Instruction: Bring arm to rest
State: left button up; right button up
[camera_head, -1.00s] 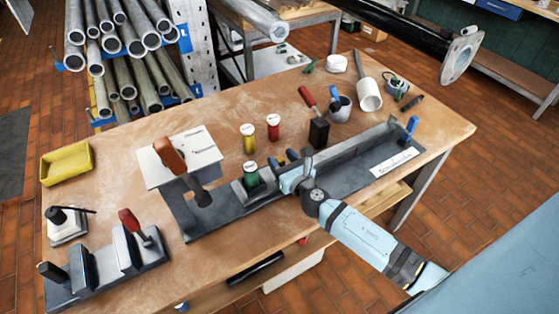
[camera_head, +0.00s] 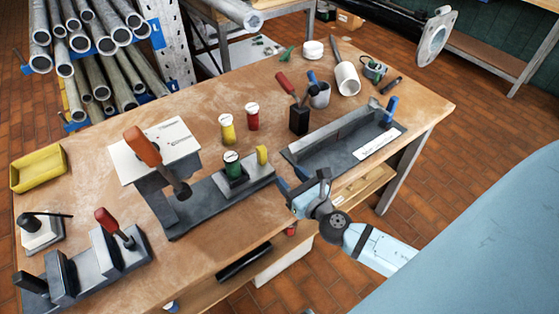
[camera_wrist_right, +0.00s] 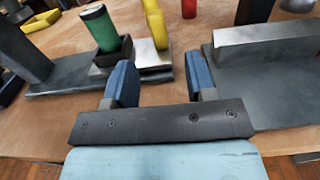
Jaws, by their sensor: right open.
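My right gripper (camera_head: 304,188) is low over the front edge of the wooden workbench (camera_head: 205,88). Its two blue-padded fingers stand apart with nothing between them, as the right wrist view (camera_wrist_right: 160,82) also shows. A green canister (camera_head: 232,165) stands upright in a dark holder on the grey fixture (camera_head: 205,205), beyond and left of the gripper. A small yellow piece (camera_head: 262,155) stands on the fixture beside it. The gripper appears apart from both. My left gripper is not in view.
A grey tray (camera_head: 330,150) lies just beyond the gripper to the right. A clamp with an orange handle (camera_head: 142,146), a yellow canister (camera_head: 227,128), a red canister (camera_head: 252,116) and a yellow bin (camera_head: 38,168) stand on the bench. Open floor lies right of the bench.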

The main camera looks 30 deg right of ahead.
jog(key=shift+s, duration=0.55)
jog(key=shift+d, duration=0.1)
